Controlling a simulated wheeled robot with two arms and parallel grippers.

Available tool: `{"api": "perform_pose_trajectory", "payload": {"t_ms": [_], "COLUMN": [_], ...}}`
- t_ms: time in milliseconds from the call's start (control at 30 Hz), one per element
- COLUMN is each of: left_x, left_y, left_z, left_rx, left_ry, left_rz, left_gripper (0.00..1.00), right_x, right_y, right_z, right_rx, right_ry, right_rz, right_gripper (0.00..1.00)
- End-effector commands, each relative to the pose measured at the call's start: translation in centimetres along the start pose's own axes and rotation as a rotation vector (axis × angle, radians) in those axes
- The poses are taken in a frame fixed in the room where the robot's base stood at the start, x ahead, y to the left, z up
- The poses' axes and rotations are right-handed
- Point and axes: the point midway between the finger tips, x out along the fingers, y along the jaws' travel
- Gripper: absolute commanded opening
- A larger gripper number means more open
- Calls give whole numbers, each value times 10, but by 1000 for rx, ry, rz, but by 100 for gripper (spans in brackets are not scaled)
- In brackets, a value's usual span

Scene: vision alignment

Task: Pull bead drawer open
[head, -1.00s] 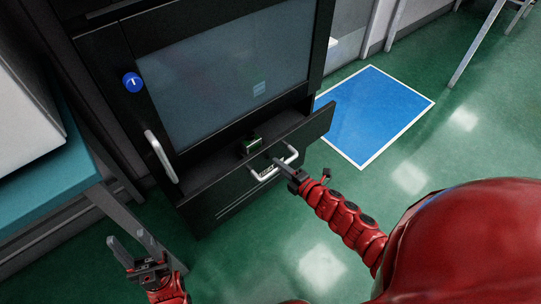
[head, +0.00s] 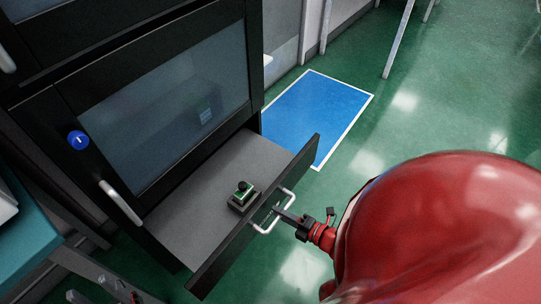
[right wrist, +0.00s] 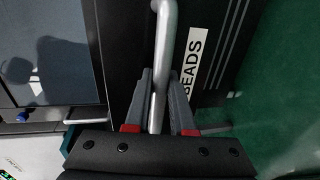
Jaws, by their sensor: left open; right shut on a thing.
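The bead drawer (head: 210,262) is pulled well out of the black cabinet in the head view, its inside floor showing. A "BEADS" label (right wrist: 192,62) is on its front in the right wrist view. My right gripper (head: 279,211) is shut on the drawer's silver bar handle (head: 287,196). In the right wrist view the handle (right wrist: 163,40) runs between the two fingers.
A small dark device with a green top and black knob (head: 243,196) sits in the drawer. The cabinet's glass door (head: 160,100) above is closed. A teal table (head: 30,235) stands at left. Green floor with a blue marked area (head: 315,112) lies right.

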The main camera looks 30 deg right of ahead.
Motion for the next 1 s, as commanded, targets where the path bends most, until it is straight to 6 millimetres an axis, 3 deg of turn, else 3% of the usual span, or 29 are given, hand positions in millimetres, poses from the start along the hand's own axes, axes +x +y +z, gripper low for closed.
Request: {"api": "perform_pose_trajectory", "payload": {"t_ms": [233, 667, 700, 833, 1000], "left_x": [4, 4, 4, 4, 4], "left_y": [0, 0, 0, 0, 0], "left_z": [-1, -1, -1, -1, -1], "left_rx": [0, 0, 0, 0, 0], "left_ry": [0, 0, 0, 0, 0], "left_rz": [0, 0, 0, 0, 0], "left_gripper": [50, 50, 50, 50, 50], "right_x": [-15, -16, -16, -16, -16], "right_y": [-4, -4, -4, -4, -4], "right_z": [2, 2, 2, 1, 1], "right_rx": [1, 0, 0, 0, 0], "right_ry": [-5, -5, -5, -4, -2], "right_rz": [-4, -3, -3, -2, -1], "right_gripper": [0, 0, 26, 49, 52]}}
